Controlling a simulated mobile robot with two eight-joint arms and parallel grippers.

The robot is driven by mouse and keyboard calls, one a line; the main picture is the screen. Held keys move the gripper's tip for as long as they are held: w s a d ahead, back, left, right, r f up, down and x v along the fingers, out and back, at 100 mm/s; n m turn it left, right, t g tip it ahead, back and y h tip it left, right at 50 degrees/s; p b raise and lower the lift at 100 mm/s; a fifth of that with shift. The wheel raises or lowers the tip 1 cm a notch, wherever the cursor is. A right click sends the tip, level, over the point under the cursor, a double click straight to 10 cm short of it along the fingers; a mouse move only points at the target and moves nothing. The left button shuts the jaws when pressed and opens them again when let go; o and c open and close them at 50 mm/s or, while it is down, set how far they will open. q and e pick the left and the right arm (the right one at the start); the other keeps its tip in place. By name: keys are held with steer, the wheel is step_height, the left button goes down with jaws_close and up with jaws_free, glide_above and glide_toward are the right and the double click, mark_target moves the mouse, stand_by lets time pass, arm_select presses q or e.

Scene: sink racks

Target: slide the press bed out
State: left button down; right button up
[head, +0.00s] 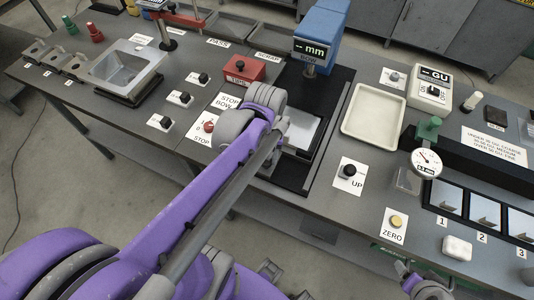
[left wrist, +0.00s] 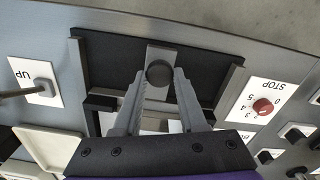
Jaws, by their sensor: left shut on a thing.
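The press has a blue head (head: 318,35) with an "mm" display, above a black base (head: 333,112). A pale plate on the press bed (head: 306,131) shows below the head, partly covered by my left arm. In the left wrist view, a round black knob (left wrist: 160,73) on a grey bracket stands at the edge of the dark base. My left gripper (left wrist: 160,80) is shut on this knob, one finger on each side. In the head view its fingers are hidden by my own wrist.
An "UP" knob (head: 349,171) and a cream tray (head: 373,111) lie right of the press. A red "STOP" dial (head: 208,127) and a red box (head: 243,70) are at its left. A dial gauge (head: 426,161) stands further right. The floor in front is open.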

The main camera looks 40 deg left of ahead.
arm_select(q)
steer(key=c, duration=0.8)
jaws_free()
steer(key=shift+s, duration=0.2)
steer(key=o, duration=0.3)
steer(key=shift+s+d, duration=0.1)
steer(key=shift+s, duration=0.05)
steer(key=shift+o, duration=0.2)
steer(key=shift+r, duration=0.1)
steer(key=shift+r, duration=0.3)
step_height(320, 180, up, 10)
steer(key=p, duration=0.1)
